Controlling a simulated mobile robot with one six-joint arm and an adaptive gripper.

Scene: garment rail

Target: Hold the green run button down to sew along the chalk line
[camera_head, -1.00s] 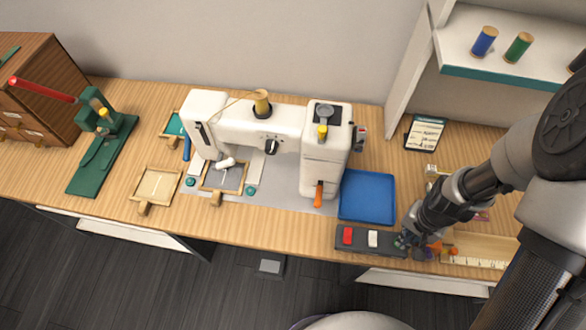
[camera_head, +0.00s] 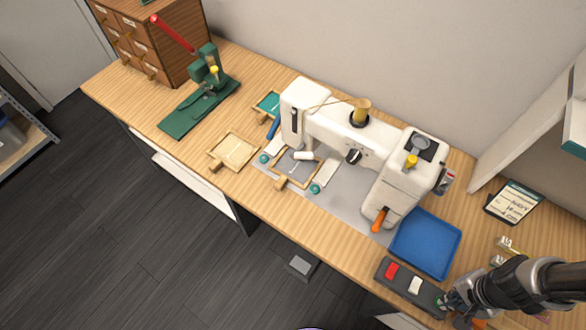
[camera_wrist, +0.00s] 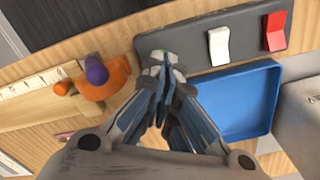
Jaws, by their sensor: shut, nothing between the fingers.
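The dark control box (camera_head: 402,283) lies along the table's front edge, with a red switch (camera_head: 392,271) and a white switch (camera_head: 415,285); it also shows in the wrist view (camera_wrist: 190,45). My gripper (camera_wrist: 163,62) is shut and empty, its fingertips at the end of the box beyond the white switch. The green run button is mostly hidden by the fingertips; I cannot tell whether it is pressed. My gripper also shows in the head view (camera_head: 450,303). The white sewing machine (camera_head: 335,135) stands behind, with a wooden frame (camera_head: 282,184) under its needle end. The chalk line is too small to make out.
A blue tray (camera_head: 425,243) lies beside the box. An orange item with a purple top (camera_wrist: 95,85) and a ruler (camera_wrist: 35,85) lie close to my gripper. A green press (camera_head: 205,95) and another frame (camera_head: 234,150) stand left. A card (camera_head: 514,202) lies right.

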